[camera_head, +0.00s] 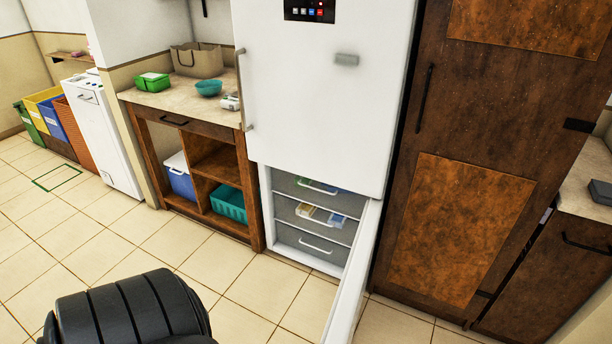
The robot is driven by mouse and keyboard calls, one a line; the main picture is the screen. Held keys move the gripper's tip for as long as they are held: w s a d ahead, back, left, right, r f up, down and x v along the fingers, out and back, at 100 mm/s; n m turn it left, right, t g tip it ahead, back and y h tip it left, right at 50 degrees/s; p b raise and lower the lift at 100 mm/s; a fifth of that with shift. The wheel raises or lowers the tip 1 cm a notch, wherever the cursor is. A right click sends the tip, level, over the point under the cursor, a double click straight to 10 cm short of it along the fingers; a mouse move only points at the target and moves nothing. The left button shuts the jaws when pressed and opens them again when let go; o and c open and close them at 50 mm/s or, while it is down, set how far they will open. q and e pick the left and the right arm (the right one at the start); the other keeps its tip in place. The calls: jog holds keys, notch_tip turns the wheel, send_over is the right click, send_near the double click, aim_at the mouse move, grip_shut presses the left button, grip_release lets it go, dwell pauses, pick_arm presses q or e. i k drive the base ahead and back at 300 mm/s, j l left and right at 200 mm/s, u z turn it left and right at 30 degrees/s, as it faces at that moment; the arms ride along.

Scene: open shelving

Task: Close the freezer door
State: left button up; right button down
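The freezer door (350,288) is white and stands wide open in the head view, seen nearly edge-on, swung out toward me on its right-hand hinge. The freezer compartment (265,203) is the lower part of the tall white fridge. Inside are three drawers with white handles, such as the middle drawer (317,218), and some items show in the upper two. The fridge's upper door (310,100) is shut. A black ribbed part of my own body shows at the bottom left, well apart from the freezer door. Neither gripper is in view.
A wooden counter (150,97) with open shelves stands left of the fridge, holding a bag (197,60) and bowl (209,88). A brown wooden cabinet (470,220) stands right of the fridge. The tiled floor (240,285) before the freezer is clear.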

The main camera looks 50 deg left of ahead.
aim_at(342, 324)
jog(key=i+l+u, duration=0.15)
jog(key=u, duration=0.3)
jog(key=i+l+u, duration=0.15)
jog(key=u, duration=0.25)
jog(key=i+l+u, duration=0.1)
jog(key=l+u, duration=0.55)
jog(key=u, duration=0.2)
jog(key=i+l, duration=0.05)
